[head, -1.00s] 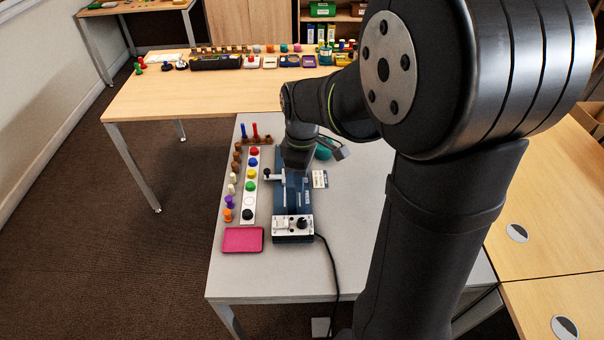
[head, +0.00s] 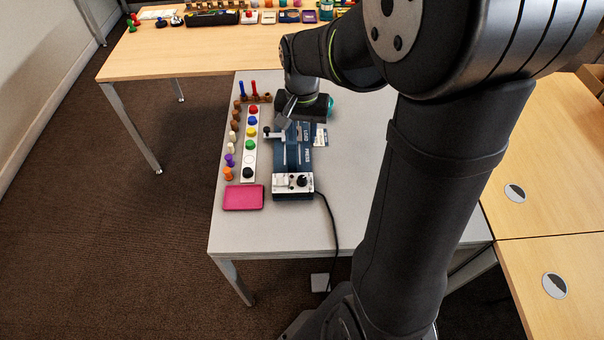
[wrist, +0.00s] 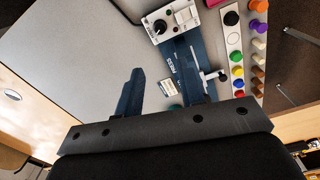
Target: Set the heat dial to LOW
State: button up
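The heat dial is a round black knob (head: 301,181) on the white control panel (head: 281,184) at the near end of a blue press (head: 292,151). In the wrist view the dial (wrist: 160,27) is at the top, with a light pointer mark. Its setting labels are too small to read. My gripper (head: 300,110) is over the far part of the press, away from the dial. In the wrist view my gripper (wrist: 166,76) has its two dark fingers apart, with nothing seen held between them. Both fingertips are clear of the dial.
A white strip of coloured buttons (head: 249,152) and several small pegs (head: 230,160) stand left of the press. A pink tray (head: 243,197) lies near the panel. A black cable (head: 331,215) runs off the panel's right. The grey table (head: 358,170) is bare on the right.

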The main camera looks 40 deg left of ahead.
jog(key=m, duration=0.1)
send_near(302, 178)
notch_tip(302, 178, down, 9)
jog(key=shift+r, duration=0.2)
dwell(0.4)
jog(key=c, duration=0.7)
jog(key=shift+n, duration=2.2)
